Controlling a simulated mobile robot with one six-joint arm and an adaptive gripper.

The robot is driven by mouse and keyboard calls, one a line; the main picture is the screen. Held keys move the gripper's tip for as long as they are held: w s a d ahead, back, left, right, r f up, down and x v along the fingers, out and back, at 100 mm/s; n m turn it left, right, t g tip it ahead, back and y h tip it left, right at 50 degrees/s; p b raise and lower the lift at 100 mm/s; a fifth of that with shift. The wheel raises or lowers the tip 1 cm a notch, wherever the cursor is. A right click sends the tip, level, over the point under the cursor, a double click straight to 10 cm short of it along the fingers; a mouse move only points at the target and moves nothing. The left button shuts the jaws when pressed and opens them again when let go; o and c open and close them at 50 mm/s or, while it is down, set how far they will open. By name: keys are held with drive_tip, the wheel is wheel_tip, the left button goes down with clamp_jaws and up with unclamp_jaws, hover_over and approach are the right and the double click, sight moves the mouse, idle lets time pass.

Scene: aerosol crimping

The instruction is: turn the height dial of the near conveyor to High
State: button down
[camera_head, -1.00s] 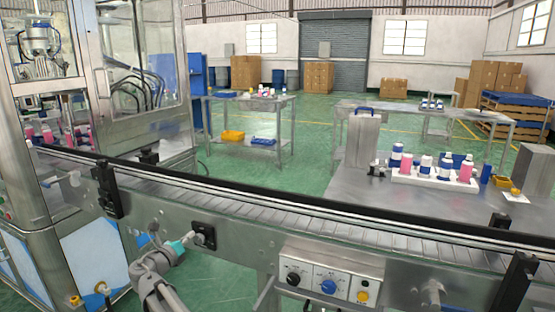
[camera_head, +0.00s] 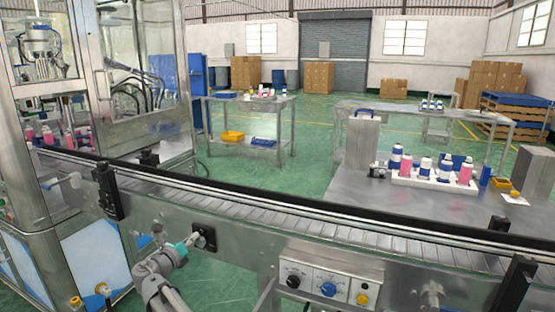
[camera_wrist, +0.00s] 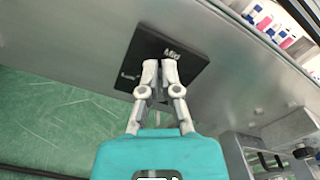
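The height dial's dark square plate (camera_head: 203,238) is on the near conveyor's side, left of the control box. In the wrist view the plate (camera_wrist: 161,62) shows "Mid" at its top and "Low" at its left. The dial's knob and any "High" mark are hidden behind my fingers. My gripper (camera_wrist: 160,68) has its two pale fingertips close together, with a thin gap, over the middle of the plate. It appears shut on the dial knob. In the head view my gripper (camera_head: 194,239) reaches the plate from the lower left.
The near conveyor (camera_head: 270,213) runs across the view with a black guide rail. A control box (camera_head: 328,283) with black, blue and yellow knobs is to the right. A black bracket (camera_head: 108,190) stands to the left. Green floor is open below the conveyor.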

drive_tip(key=shift+s+d+r, duration=0.1)
drive_tip(key=shift+s+d, duration=0.15)
drive_tip(key=shift+d, duration=0.3)
idle(0.4)
drive_tip(key=shift+w+a+r+p, duration=0.1)
drive_tip(key=shift+r+p, duration=0.3)
drive_tip(key=shift+p, duration=0.1)
drive_tip(key=shift+a, duration=0.1)
drive_tip(key=v, duration=0.6)
idle(0.6)
idle(0.3)
drive_tip(key=shift+a+f+b, duration=0.4)
drive_tip(key=shift+a+b, duration=0.05)
drive_tip(key=shift+a, duration=0.2)
drive_tip(key=shift+a+f+b, duration=0.4)
drive_tip(key=shift+a, duration=0.25)
drive_tip(key=shift+w, duration=0.1)
